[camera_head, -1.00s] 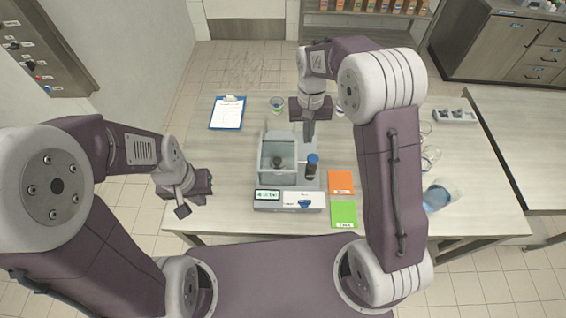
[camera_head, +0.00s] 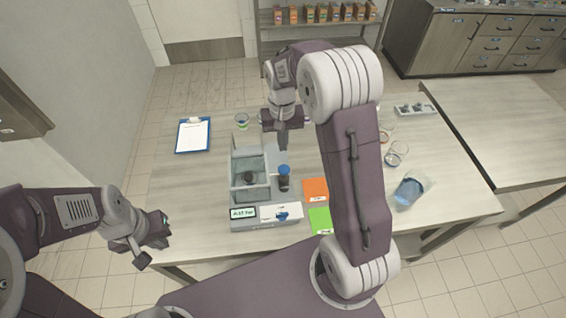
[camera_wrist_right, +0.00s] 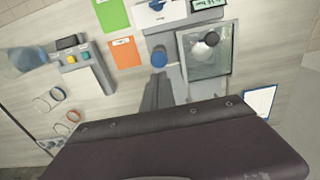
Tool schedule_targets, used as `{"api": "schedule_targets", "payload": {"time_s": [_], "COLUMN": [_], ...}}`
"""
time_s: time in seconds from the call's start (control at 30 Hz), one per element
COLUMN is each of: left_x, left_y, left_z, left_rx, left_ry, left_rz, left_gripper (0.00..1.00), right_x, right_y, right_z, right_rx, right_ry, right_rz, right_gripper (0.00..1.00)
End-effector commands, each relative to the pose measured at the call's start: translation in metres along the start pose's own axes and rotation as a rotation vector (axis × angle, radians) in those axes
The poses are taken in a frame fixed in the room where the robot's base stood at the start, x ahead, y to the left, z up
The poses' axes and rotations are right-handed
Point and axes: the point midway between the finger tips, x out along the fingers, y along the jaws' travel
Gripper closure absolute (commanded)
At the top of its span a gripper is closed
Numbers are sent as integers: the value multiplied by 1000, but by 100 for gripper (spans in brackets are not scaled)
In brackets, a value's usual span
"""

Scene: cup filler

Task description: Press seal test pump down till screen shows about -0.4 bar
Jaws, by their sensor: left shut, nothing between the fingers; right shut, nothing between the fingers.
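The seal tester (camera_head: 258,225) stands on the table with a clear-walled chamber (camera_head: 250,165) and a small lit screen (camera_head: 243,213); its digits are too small to read surely. The pump (camera_head: 284,180), a dark upright cylinder with a blue cap, stands right of the chamber. The blue cap (camera_wrist_right: 159,56) also shows in the right wrist view. My right gripper (camera_head: 282,150) is shut and empty, pointing down just behind the pump; I cannot tell its height or see contact. My left gripper (camera_head: 153,245) is shut and empty, off the table's front left.
Orange (camera_head: 315,186) and green (camera_head: 320,217) cards lie right of the tester. A clipboard (camera_head: 193,135) and a small cup (camera_head: 242,121) are at back left.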

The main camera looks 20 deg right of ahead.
Motion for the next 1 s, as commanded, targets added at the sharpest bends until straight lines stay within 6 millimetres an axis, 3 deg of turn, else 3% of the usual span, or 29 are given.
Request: {"api": "schedule_targets", "payload": {"time_s": [0.3, 0.5, 1.0], "left_x": [-15, -24, -23], "left_y": [0, 0, 0], "left_z": [-2, -3, -2], "left_rx": [0, 0, 0], "left_ry": [0, 0, 0], "left_rz": [0, 0, 0], "left_gripper": [100, 100, 100], "right_x": [68, 96, 109], "right_y": [0, 0, 0], "right_z": [2, 1, 0], "right_rx": [0, 0, 0], "right_ry": [-6, -3, 0], "right_rz": [1, 1, 0], "right_gripper": [100, 100, 100]}}
